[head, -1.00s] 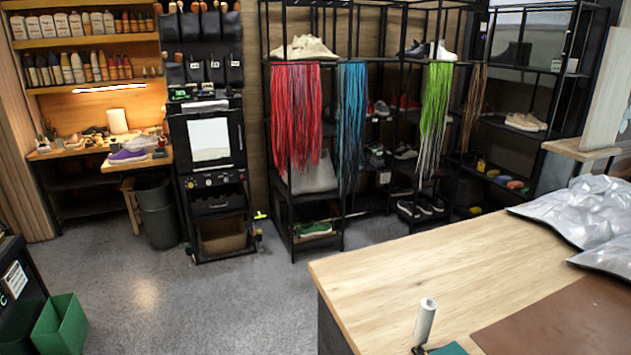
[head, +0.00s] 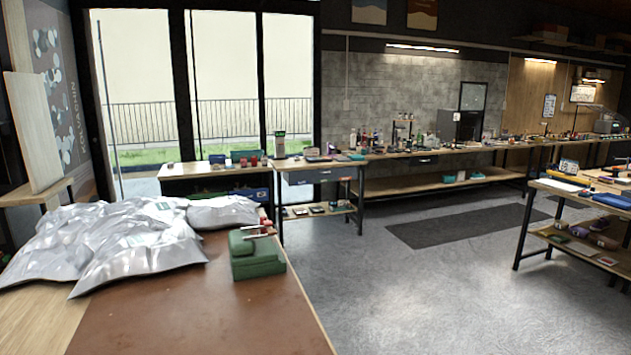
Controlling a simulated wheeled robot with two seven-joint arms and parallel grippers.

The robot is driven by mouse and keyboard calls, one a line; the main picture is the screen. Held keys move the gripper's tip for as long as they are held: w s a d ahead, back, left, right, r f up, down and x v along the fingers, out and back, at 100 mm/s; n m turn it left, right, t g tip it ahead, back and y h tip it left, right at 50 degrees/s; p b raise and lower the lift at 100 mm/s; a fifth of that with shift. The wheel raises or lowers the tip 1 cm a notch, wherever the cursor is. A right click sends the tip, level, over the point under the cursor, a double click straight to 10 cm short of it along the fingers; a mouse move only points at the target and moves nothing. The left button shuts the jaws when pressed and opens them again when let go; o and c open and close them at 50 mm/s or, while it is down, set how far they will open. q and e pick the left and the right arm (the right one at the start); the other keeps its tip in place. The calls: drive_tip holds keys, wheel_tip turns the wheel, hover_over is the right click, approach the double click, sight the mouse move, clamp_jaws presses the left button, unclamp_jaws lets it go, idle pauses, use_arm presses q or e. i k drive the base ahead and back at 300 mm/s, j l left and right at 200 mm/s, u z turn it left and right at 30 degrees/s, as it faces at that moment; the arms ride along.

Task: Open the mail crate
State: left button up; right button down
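I cannot pick out a mail crate with certainty in the head view. Several silver-grey mailer bags (head: 115,243) lie piled on the near wooden table at the left. A blue container (head: 252,194) is partly visible under the bench by the window, too small to identify. Neither of my grippers is in view.
The near table's brown mat (head: 200,320) is bare in front. A small bench (head: 200,170) stands by the glass doors. A long workbench (head: 430,155) lines the back wall. A shelf table (head: 590,195) stands at right. The grey floor (head: 420,290) between is open.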

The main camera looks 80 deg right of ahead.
sight(348, 172)
drive_tip(key=z, duration=2.9)
drive_tip(key=k+l+z, duration=0.1)
drive_tip(key=k+z, duration=0.15)
drive_tip(key=k, duration=0.4)
drive_tip(key=l+z, duration=0.15)
drive_tip(key=z, duration=0.3)
drive_tip(key=i+z, duration=0.15)
drive_tip(key=z, duration=0.35)
drive_tip(key=i+l+z, duration=0.1)
drive_tip(key=z, duration=0.35)
drive_tip(key=i+l+z, duration=0.1)
drive_tip(key=z, duration=0.4)
drive_tip(key=i+u, duration=0.1)
drive_tip(key=i, duration=0.55)
drive_tip(key=i+l+u, duration=0.1)
drive_tip(key=i, duration=0.55)
drive_tip(key=i+j+u, duration=0.1)
drive_tip(key=i+u, duration=0.25)
drive_tip(key=u, duration=0.15)
drive_tip(key=i+u, duration=0.45)
drive_tip(key=i+l+u, duration=0.15)
drive_tip(key=u, duration=0.35)
drive_tip(key=i+j+u, duration=0.2)
drive_tip(key=i+u, duration=0.2)
drive_tip(key=i, duration=0.15)
drive_tip(key=i+u, duration=0.4)
drive_tip(key=i, duration=0.2)
drive_tip(key=i+l+u, duration=0.1)
drive_tip(key=i+u, duration=0.3)
drive_tip(key=i, duration=2.85)
